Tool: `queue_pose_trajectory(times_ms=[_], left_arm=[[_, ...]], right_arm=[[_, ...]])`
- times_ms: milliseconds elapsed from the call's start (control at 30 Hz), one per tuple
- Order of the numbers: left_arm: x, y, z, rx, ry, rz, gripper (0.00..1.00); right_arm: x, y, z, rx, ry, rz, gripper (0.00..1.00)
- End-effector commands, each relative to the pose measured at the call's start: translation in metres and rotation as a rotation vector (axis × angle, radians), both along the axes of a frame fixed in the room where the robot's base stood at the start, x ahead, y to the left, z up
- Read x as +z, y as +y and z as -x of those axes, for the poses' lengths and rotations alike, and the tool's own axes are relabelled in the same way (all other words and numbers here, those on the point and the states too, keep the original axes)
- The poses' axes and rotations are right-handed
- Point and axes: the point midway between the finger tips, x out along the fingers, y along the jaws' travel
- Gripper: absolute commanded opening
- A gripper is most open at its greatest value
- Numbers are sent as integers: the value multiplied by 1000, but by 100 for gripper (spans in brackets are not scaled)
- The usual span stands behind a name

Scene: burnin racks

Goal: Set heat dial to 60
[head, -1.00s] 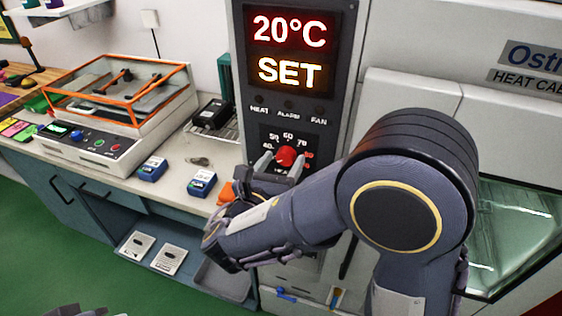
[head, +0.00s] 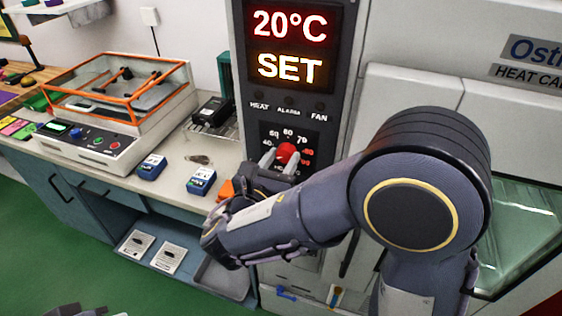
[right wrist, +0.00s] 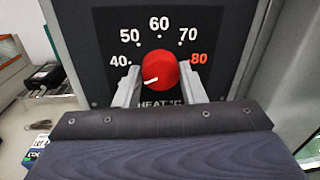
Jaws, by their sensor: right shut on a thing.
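The heat dial (right wrist: 163,69) is a red round knob on a dark panel, with a scale from 40 to 80 around its top. Its white pointer mark faces lower left, a little below the 40. The dial also shows in the head view (head: 286,152). My right gripper (right wrist: 159,84) is shut on the dial, with one pale finger on its left side and one on its right. The display (head: 288,45) above reads 20°C and SET. My left gripper cannot be made out; only a grey sliver shows at the bottom left edge.
A bench at the left holds a glass-topped instrument with an orange frame (head: 118,92), two small blue devices (head: 152,167) and a black box (head: 212,113). The heat cabinet (head: 410,90) stands right of the panel. My right arm covers the panel's lower part.

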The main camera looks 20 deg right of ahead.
Motion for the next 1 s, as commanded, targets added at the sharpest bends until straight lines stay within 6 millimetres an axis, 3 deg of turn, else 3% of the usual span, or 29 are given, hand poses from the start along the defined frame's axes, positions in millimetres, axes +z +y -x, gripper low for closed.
queue_pose_trajectory(times_ms=[567, 1000], left_arm=[[-50, 0, 0, 0, 0, 0, 0], [-102, 0, 0, 0, 0, 0, 0]], right_arm=[[-4, -1, 1, -1, -290, -431, 14], [-5, -2, 1, -2, -524, -778, 14]])
